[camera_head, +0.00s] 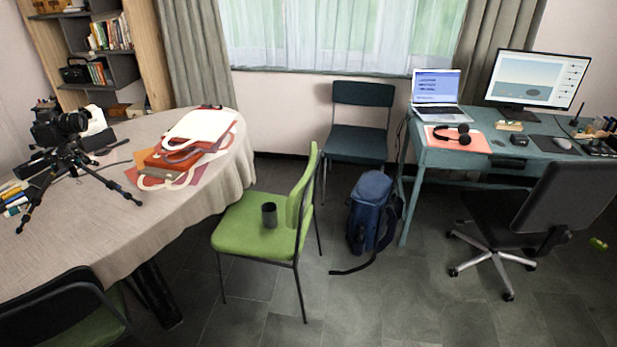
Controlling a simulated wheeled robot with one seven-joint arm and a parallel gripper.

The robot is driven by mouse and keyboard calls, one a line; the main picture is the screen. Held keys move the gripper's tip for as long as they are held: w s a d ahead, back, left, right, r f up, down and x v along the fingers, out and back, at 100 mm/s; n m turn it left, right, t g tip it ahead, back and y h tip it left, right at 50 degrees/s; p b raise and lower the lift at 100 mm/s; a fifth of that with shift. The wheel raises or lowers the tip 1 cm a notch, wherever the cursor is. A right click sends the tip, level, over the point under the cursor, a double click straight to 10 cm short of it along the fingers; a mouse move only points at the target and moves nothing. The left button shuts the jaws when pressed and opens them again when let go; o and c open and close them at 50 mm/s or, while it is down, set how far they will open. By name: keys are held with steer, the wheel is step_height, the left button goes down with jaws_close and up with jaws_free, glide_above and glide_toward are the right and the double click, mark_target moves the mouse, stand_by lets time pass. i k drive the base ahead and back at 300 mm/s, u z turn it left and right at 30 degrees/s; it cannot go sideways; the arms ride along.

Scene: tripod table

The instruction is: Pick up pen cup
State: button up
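A dark grey, open-topped pen cup (269,215) stands upright on the seat of a green chair (246,238). The cup looks empty, though its inside is dark. It is near the seat's right side, close to the green backrest. My gripper is not in this view.
A cloth-covered table (85,232) on the left holds a camera on a tripod (68,150) and several bags (195,135). A blue backpack (370,210) stands on the floor right of the green chair. A teal desk (440,158) and an office chair (550,210) are at the right. Floor in front is clear.

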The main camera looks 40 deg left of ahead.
mark_target(269, 210)
steer(key=u, duration=0.8)
steer(key=i, duration=0.85)
steer(key=u, duration=1.8)
steer(key=i, duration=0.85)
steer(key=u, duration=0.5)
steer(key=i, duration=0.65)
steer(key=u, duration=0.2)
